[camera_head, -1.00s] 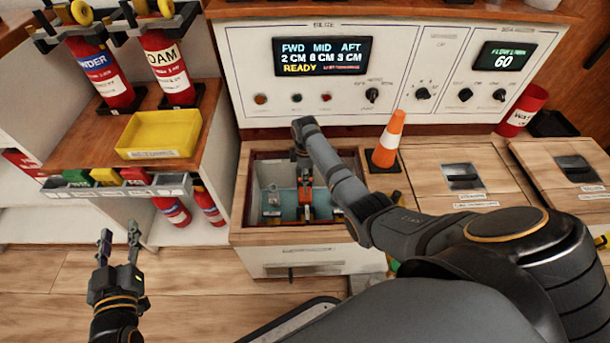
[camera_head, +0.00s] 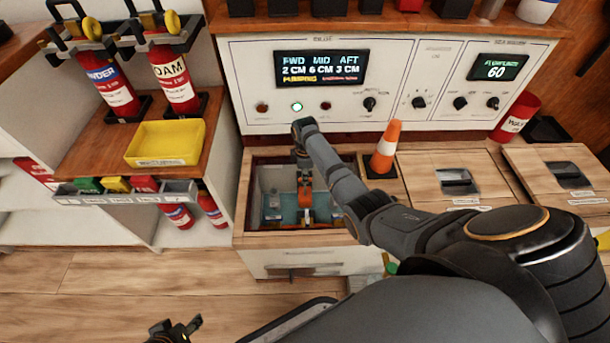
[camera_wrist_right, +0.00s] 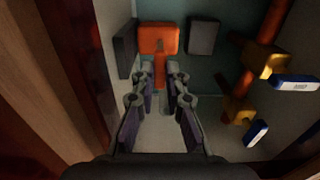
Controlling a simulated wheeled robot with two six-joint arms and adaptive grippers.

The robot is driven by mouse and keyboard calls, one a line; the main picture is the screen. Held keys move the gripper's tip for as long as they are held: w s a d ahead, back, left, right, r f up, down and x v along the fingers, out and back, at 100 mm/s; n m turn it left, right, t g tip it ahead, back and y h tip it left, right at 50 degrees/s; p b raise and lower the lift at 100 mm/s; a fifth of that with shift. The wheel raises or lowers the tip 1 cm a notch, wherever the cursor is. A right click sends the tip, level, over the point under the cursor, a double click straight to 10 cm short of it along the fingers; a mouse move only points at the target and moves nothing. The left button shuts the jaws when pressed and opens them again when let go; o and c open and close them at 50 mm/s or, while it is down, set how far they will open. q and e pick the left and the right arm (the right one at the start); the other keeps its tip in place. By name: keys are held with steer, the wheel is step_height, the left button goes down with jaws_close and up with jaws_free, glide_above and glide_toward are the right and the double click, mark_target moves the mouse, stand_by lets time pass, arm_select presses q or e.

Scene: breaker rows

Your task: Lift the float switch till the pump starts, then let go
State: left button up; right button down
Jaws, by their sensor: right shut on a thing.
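The orange float switch (camera_head: 305,190) is in the open bilge well (camera_head: 262,175) below the panel. My right gripper (camera_wrist_right: 160,78) reaches down into the well and is shut on the float switch, whose orange block (camera_wrist_right: 160,38) shows just beyond the fingertips in the right wrist view. The bilge display (camera_head: 322,68) reads FWD 2 CM, MID 6 CM, AFT 3 CM, with a yellow status line that looks like PUMPING. The middle lamp (camera_head: 297,106) below it is lit. My left gripper (camera_head: 178,326) is at the bottom edge, partly cut off, its fingers apart and empty.
Closed wooden hatches (camera_head: 440,175) lie further right. A yellow tray (camera_head: 165,142) and fire extinguishers (camera_head: 172,80) are at left. Orange pipes with yellow valves (camera_wrist_right: 268,62) run along the well's right side in the wrist view.

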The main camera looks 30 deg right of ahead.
steer(key=c, duration=1.4)
jaws_free()
steer(key=shift+o, duration=0.2)
step_height(320, 180, up, 12)
